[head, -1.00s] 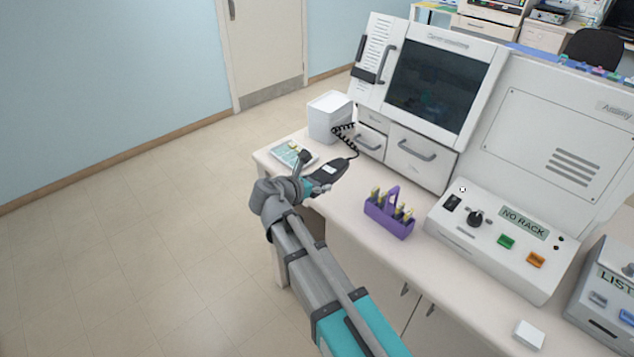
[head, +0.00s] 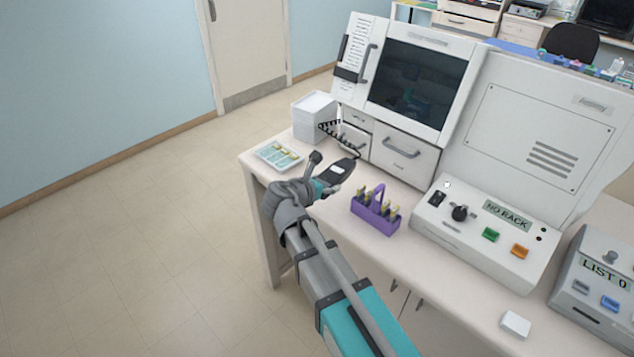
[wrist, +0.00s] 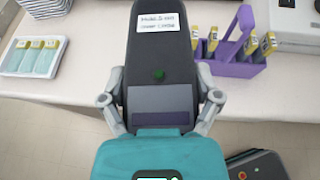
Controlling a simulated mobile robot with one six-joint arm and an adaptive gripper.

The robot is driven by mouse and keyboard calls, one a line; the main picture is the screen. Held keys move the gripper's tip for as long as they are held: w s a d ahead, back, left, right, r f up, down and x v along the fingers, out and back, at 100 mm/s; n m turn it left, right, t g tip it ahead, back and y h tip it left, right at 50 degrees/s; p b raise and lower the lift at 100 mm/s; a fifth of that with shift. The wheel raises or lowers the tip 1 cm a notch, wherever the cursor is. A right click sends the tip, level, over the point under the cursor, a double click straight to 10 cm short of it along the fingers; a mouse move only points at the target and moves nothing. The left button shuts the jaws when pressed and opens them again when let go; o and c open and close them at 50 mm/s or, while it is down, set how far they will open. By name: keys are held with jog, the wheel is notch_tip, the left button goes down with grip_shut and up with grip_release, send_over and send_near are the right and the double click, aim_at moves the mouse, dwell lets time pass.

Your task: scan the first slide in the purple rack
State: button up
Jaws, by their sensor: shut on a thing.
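The purple rack (head: 374,215) stands on the bench with several yellow-topped slides in it and an upright purple handle. It also shows at the upper right of the wrist view (wrist: 232,69). My gripper (wrist: 161,100) is shut on a dark handheld scanner (wrist: 160,65), one finger on each side of its body. The scanner has a white label, a green button and a dark screen. In the head view the scanner (head: 337,172) is held above the bench, left of and behind the rack, apart from it. My gripper (head: 322,188) partly hides its near end there.
A tray (head: 279,155) with several slides lies at the bench's left end. A white box (head: 314,117) stands behind it, near the scanner's coiled cord. A "NO RACK" console (head: 470,240) is right of the rack. A "LIST 0" box (head: 597,285) is farther right.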

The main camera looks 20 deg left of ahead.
jog(key=shift+w+d+r+p, duration=0.3)
jog(key=shift+w+d, duration=0.6)
jog(key=shift+d, duration=2.35)
jog(key=shift+w+d+r+p, duration=0.35)
jog(key=shift+w+d, duration=0.5)
jog(key=shift+d, duration=2.35)
jog(key=shift+w+d+r+p, duration=0.3)
jog(key=shift+w+d, duration=0.6)
jog(key=shift+d, duration=2.35)
notch_tip(320, 180, up, 3)
jog(key=p, duration=0.3)
jog(key=shift+f, duration=0.1)
